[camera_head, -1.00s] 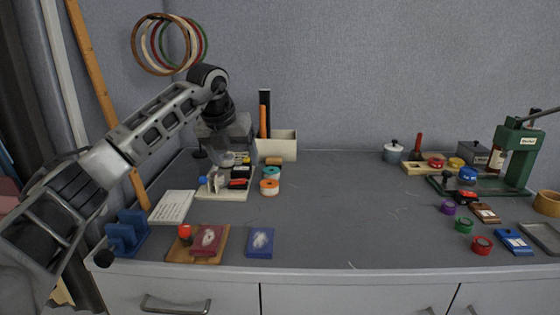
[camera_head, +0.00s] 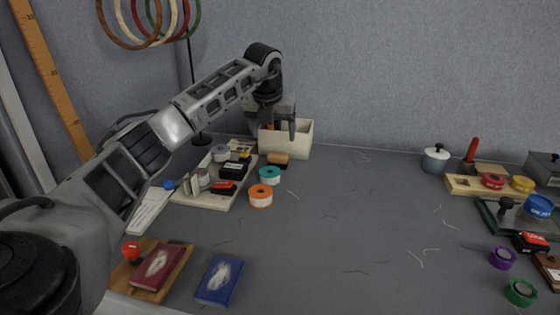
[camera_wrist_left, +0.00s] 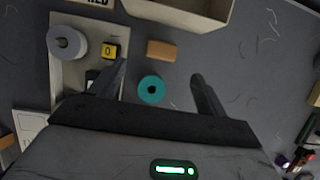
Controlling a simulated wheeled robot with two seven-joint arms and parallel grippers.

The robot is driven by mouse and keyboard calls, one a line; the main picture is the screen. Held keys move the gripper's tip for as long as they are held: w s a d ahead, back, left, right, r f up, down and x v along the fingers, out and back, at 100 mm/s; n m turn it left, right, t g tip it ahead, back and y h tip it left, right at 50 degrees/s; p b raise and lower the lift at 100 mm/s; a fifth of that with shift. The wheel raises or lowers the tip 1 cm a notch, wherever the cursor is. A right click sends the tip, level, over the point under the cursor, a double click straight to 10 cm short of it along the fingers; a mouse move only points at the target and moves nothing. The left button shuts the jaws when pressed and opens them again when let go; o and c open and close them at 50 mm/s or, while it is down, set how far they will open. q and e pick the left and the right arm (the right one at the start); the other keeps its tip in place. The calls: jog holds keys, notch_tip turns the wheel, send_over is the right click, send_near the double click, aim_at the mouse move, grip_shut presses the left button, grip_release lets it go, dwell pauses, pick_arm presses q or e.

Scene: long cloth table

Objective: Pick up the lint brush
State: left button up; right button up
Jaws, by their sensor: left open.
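I cannot make out the lint brush for certain. An upright black and orange item that stood at the cream box (camera_head: 303,140) is now mostly hidden behind my left arm and gripper. My left gripper (camera_head: 277,127) hangs in front of this box, open, with nothing between its fingers. In the left wrist view the open fingers (camera_wrist_left: 158,80) are on either side of a teal tape roll (camera_wrist_left: 151,89), which lies below on the table. The box's edge (camera_wrist_left: 226,22) shows beyond the fingers. My right gripper is not in view.
A tray (camera_head: 212,198) with several small items lies left of an orange tape roll (camera_head: 261,196) and a wooden block (camera_head: 278,159). Two books (camera_head: 220,281) (camera_head: 158,268) lie in front. A red-handled item (camera_head: 472,150) stands right. The table's middle is clear apart from threads.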

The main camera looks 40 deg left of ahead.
aim_at(277, 155)
pick_arm(q)
jog(key=x, duration=0.4)
jog(key=shift+w+f, duration=0.1)
jog(key=shift+f, duration=0.1)
jog(key=x, duration=0.5)
jog(key=shift+d+f+b, duration=0.15)
jog(key=shift+b, duration=0.2)
jog(key=c, duration=1)
